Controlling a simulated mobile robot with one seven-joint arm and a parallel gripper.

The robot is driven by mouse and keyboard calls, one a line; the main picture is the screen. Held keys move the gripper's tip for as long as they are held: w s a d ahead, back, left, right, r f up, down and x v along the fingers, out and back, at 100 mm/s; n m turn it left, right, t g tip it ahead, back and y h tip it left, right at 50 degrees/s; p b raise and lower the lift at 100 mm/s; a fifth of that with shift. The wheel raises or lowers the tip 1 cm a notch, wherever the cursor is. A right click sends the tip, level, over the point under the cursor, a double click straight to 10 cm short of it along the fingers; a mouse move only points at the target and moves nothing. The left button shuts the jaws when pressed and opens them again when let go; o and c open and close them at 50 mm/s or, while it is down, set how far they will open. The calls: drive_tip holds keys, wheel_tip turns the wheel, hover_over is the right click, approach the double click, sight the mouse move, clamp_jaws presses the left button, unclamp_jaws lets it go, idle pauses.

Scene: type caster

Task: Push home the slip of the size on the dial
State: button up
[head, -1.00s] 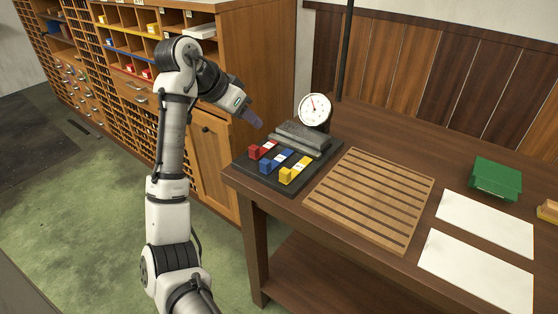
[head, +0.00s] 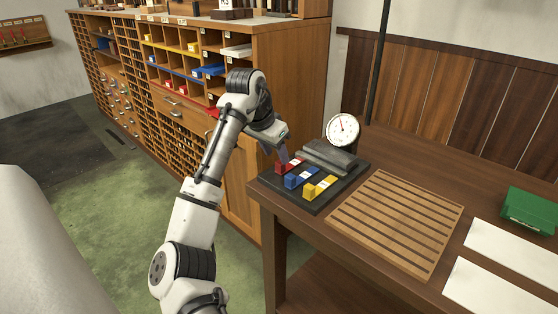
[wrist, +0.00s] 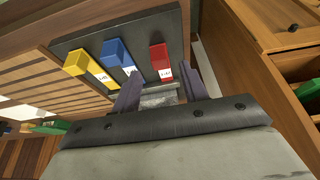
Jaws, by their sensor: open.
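A black board (head: 315,208) on the near left corner of the table holds three slips with white labels: red (head: 282,168), blue (head: 296,180) and yellow (head: 319,187). They also show in the wrist view as red (wrist: 159,58), blue (wrist: 115,53) and yellow (wrist: 78,63). A white dial (head: 343,130) with a red needle stands behind the grey block (head: 328,155); its marks are too small to read. My gripper (head: 287,155) is open and empty at the red slip's end of the board. In the wrist view its fingers (wrist: 160,88) are spread, with the red slip beyond them.
A slatted wooden panel (head: 396,220) lies right of the board. White sheets (head: 513,245) and a green box (head: 529,210) are further right. A wooden cabinet (head: 285,90) with pigeonholes stands behind my arm on the left.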

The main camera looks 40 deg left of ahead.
sight(279, 163)
drive_tip(key=shift+x, duration=2)
drive_tip(key=shift+c, duration=0.4)
clamp_jaws()
